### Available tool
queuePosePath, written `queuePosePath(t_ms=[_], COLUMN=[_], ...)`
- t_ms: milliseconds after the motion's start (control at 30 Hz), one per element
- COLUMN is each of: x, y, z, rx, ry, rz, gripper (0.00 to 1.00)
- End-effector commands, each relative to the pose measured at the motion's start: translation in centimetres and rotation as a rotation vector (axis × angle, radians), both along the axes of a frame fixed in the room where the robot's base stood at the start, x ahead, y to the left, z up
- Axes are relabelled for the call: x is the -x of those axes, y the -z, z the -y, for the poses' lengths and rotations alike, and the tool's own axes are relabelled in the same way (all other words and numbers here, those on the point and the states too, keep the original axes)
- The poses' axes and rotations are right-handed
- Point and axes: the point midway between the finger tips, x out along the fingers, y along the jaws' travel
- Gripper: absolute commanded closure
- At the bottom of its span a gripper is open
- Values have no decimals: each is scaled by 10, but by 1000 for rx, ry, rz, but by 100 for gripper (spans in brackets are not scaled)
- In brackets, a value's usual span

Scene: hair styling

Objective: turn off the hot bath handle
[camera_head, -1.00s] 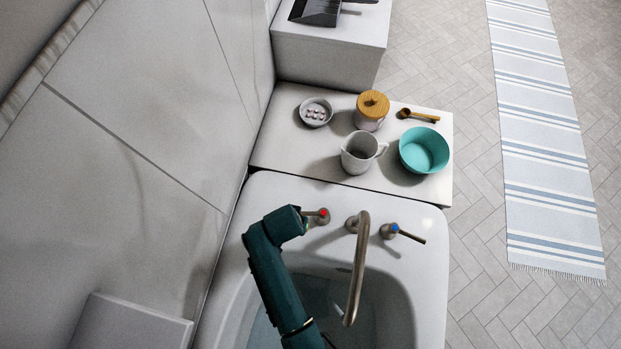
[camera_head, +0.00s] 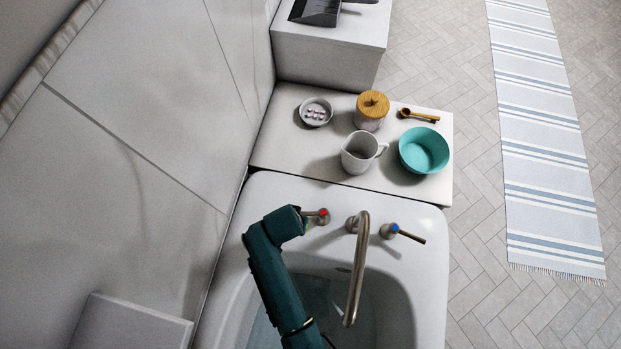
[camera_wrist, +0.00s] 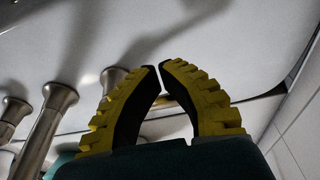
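The hot bath handle (camera_head: 322,215) has a red mark and sits on the tub rim, left of the spout (camera_head: 358,260). Its lever points left, toward my dark green arm. My gripper (camera_wrist: 159,68) has black and yellow fingers in the wrist view. The fingertips come together with only a thin gap and nothing visible between them. The hot handle's metal base (camera_wrist: 112,76) shows partly behind the left finger; I cannot tell whether they touch. In the head view my arm hides the fingers.
The cold handle (camera_head: 402,234), marked blue, is right of the spout. The bathtub (camera_head: 432,275) lies below. A wall stands left.

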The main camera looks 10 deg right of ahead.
Motion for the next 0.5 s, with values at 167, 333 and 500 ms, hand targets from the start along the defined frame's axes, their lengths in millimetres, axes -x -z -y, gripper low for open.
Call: queuePosePath(t_ms=[167,333,500], x=[0,0,-6], y=[0,0,1], z=[0,0,1], rx=[0,0,0], ry=[0,0,1], rz=[0,0,0], gripper=[100,100,100])
